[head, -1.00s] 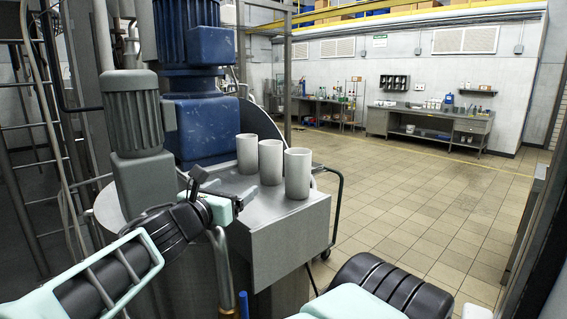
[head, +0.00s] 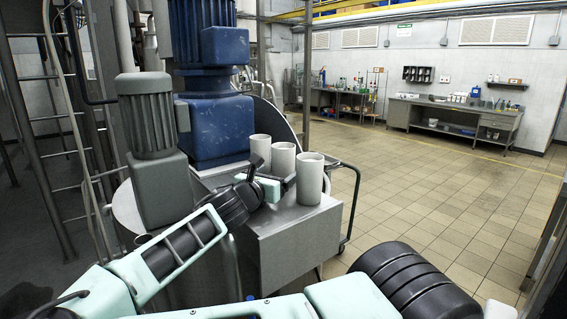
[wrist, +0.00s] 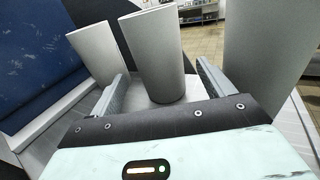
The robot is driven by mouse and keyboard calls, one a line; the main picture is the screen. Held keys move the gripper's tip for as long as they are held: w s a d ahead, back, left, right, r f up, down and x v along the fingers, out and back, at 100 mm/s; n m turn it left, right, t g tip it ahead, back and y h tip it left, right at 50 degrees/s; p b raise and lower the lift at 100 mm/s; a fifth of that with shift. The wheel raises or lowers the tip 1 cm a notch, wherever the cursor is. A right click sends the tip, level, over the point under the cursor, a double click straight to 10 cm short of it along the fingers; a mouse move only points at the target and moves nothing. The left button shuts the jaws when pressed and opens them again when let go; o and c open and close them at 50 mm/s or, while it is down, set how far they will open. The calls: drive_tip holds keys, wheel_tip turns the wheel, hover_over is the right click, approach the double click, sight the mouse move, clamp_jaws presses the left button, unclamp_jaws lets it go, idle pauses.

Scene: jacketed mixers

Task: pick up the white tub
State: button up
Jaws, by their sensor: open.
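Three white tubs stand upright in a row on a grey metal surface. In the head view they are the far tub (head: 260,147), the middle tub (head: 283,158) and the near tub (head: 310,178). My gripper (head: 272,174) is open beside the row, its body hiding the lower part of the middle tub. In the wrist view the middle tub (wrist: 155,55) shows between my two spread fingers, with no clear contact. The far tub (wrist: 93,48) is left of the fingers, and the near tub (wrist: 262,60) is close to the right finger.
A blue motor housing (head: 217,130) rises behind and left of the tubs. A grey motor (head: 150,125) stands nearer on the left. A cart handle (head: 352,190) is right of the surface. The tiled floor (head: 430,190) to the right is clear.

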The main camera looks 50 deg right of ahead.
sight(287, 165)
drive_tip(key=shift+w+d, duration=0.1)
drive_tip(key=shift+d, duration=0.6)
drive_tip(key=p+x, duration=0.2)
drive_tip(key=x, duration=0.1)
drive_tip(key=p+x, duration=0.1)
drive_tip(key=shift+d+r+p, duration=0.3)
drive_tip(key=shift+d, duration=0.05)
drive_tip(key=shift+w+d+f, duration=0.1)
drive_tip(key=shift+d+f, duration=0.05)
drive_tip(key=shift+d, duration=0.15)
drive_tip(key=shift+c, duration=0.3)
drive_tip(key=c, duration=1.2)
wheel_tip(287, 165, up, 18)
drive_tip(key=b, duration=0.4)
